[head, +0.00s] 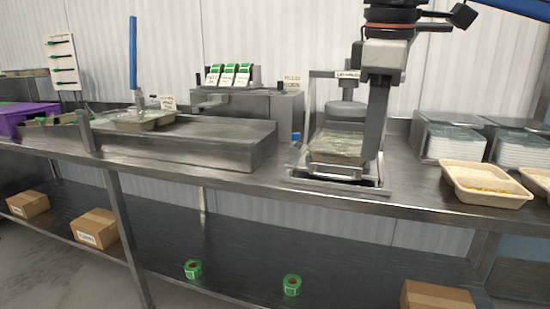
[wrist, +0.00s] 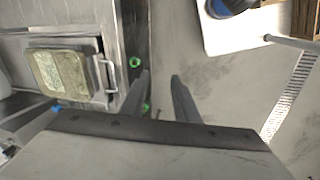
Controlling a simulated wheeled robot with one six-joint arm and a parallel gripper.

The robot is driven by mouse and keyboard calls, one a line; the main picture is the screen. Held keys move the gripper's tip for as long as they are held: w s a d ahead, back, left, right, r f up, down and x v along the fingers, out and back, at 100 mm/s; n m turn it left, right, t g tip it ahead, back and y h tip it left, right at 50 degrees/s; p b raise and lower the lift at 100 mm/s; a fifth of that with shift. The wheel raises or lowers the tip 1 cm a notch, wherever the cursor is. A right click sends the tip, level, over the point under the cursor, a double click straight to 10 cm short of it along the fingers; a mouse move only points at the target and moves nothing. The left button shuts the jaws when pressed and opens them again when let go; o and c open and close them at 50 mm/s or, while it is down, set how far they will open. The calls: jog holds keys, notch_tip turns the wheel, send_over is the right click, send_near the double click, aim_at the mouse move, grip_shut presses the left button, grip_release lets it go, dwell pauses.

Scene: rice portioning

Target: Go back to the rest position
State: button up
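My gripper (wrist: 160,77) shows two separated fingers with a gap between them and nothing held. In the head view, my gripper (head: 371,157) hangs downward in front of the sealing machine on the right part of the bench. In the wrist view, floor lies behind the fingers, just off the bench edge. A film-covered rice tray (head: 338,147) sits in the machine's metal holder; the same tray (wrist: 62,73) is left of the fingers in the wrist view. My arm hides part of the machine.
The steel bench (head: 240,180) runs across. A beige tray (head: 486,184) with yellowish contents is at right, near stacked white trays (head: 456,146). A purple bin (head: 22,117) is far left. Cardboard boxes (head: 97,228) and green rolls (head: 292,285) are on the lower shelf.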

jog(key=s+d+f+m, duration=0.2)
jog(key=d+f+m, duration=0.2)
jog(key=f, duration=0.8)
jog(key=s+d+f+m+t, duration=0.1)
jog(key=d+f+m, duration=0.3)
jog(key=f, duration=0.8)
jog(key=s+d+f+m+t, duration=0.1)
jog(key=s+d+f+m, duration=0.2)
jog(key=f, duration=0.8)
jog(key=shift+s+d+f+m, duration=0.2)
jog(key=shift+d+f+m, duration=0.2)
jog(key=shift+d+m, duration=0.65)
